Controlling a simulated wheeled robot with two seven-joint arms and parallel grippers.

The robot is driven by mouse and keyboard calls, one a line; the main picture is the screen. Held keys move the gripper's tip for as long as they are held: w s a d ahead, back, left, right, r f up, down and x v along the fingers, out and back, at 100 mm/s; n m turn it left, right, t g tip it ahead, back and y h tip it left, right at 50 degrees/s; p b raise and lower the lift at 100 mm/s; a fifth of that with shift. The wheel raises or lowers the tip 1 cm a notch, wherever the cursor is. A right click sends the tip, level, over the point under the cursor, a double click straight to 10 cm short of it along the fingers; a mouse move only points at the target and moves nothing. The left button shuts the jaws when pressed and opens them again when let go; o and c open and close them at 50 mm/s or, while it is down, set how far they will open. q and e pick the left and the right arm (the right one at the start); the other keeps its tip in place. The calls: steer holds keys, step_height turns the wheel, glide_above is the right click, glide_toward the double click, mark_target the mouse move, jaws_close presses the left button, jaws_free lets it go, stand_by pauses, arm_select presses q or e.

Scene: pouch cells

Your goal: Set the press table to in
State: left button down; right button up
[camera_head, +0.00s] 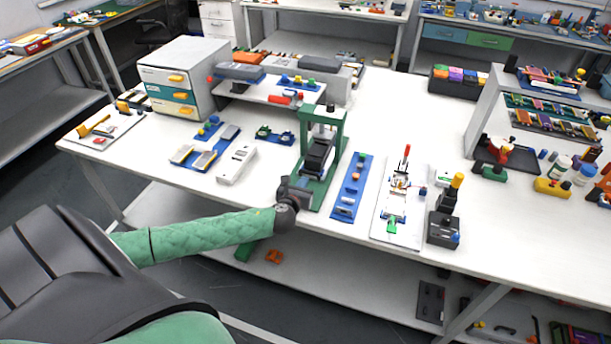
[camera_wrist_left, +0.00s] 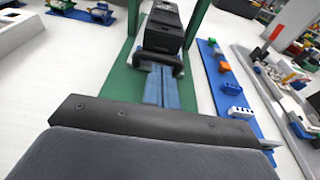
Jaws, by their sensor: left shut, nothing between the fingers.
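The press stands on the white bench in the head view, with a green upright frame (camera_head: 342,128) on a green base that also shows in the wrist view (camera_wrist_left: 120,82). Its dark block-like table (camera_head: 318,156) sits low between the posts; in the wrist view this block (camera_wrist_left: 163,28) lies at the top centre, with a dark bar-shaped handle (camera_wrist_left: 158,63) at its near end. Blue rails (camera_wrist_left: 160,90) run from there towards me. My left gripper (camera_head: 296,190) is shut and empty at the near end of the press base. Its fingertips are hard to make out. My right gripper is not visible.
A blue strip with small parts (camera_head: 350,187) lies close right of the press. Beyond it stand a white plate with a red-handled clamp (camera_head: 402,190) and a black yellow-knobbed device (camera_head: 443,230). A white box (camera_head: 236,164) lies to the left. Drawers (camera_head: 184,77) stand behind.

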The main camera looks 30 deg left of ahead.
mark_target(312, 165)
arm_select(q)
steer(key=shift+p+x, duration=0.4)
steer(key=shift+x, duration=0.95)
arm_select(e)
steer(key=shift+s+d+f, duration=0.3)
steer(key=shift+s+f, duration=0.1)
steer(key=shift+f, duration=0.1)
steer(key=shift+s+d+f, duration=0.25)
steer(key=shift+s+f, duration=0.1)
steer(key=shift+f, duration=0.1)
arm_select(q)
steer(key=x, duration=0.2)
steer(key=r+x, duration=0.1)
steer(key=x, duration=0.1)
steer(key=shift+w, duration=0.45)
steer(key=shift+w+a+r, duration=0.1)
steer(key=shift+a+r, duration=0.1)
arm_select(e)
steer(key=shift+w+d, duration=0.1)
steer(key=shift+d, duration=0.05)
